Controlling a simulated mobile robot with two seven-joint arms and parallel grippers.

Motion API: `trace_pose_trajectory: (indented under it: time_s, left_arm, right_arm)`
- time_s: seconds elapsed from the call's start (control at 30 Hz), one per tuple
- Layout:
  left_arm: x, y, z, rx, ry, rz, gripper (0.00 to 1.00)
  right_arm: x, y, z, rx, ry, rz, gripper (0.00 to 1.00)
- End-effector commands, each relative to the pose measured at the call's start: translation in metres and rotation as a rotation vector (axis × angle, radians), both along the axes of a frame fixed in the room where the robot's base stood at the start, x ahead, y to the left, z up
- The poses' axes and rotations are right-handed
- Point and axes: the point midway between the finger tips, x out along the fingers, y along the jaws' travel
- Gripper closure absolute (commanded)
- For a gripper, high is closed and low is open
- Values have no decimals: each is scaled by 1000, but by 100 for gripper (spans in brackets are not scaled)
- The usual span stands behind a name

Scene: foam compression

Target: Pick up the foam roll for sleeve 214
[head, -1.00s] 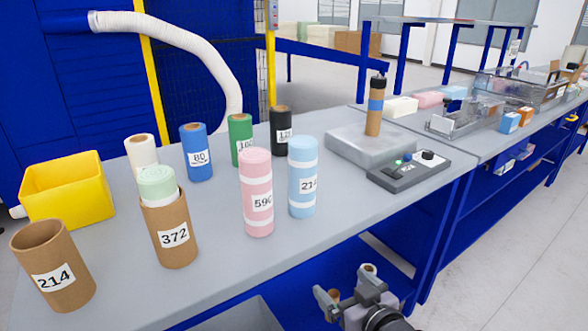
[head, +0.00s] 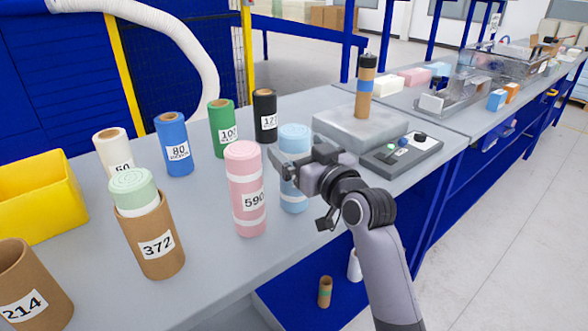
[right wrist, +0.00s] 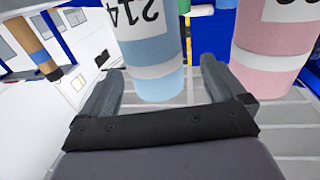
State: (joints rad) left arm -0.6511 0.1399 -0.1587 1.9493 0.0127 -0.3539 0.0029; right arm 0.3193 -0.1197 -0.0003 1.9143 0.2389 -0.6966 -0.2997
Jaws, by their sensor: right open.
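The light blue foam roll (head: 294,143) stands upright on the table, partly hidden by my right gripper in the head view. In the right wrist view the blue roll (right wrist: 152,60) carries the upside-down label 214. My right gripper (head: 300,168) is open, with the blue roll between or just beyond its fingers; contact cannot be told. The brown cardboard sleeve 214 (head: 30,285) stands at the lower left, cut by the picture edge. My left gripper is not in view.
The pink roll 590 (head: 246,190) stands close left of the blue roll. Sleeve 372 (head: 155,245) holds a green roll. Several small rolls stand behind, including a black one (head: 265,117). A grey platform (head: 345,127) and button box (head: 400,155) are to the right.

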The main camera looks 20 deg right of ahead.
Motion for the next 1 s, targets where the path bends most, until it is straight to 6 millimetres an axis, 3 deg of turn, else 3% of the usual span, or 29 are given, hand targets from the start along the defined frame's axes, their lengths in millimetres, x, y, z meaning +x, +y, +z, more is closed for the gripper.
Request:
trace_pose_trajectory:
  time_s: [0.4, 0.77, 0.9, 0.97, 1.0]
  left_arm:
    - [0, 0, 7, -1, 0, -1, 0]
    - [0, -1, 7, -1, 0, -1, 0]
    - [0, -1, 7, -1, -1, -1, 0]
    - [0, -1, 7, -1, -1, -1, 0]
    - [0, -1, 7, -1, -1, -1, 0]
  right_arm:
    - [44, 4, -1, 2, -1, 0, 3]
    - [48, 5, -2, 1, 0, 0, 3]
    - [48, 5, -2, 1, 0, 0, 49]
    - [48, 5, -2, 1, 0, 0, 68]
    - [48, 5, -2, 1, -1, 0, 73]
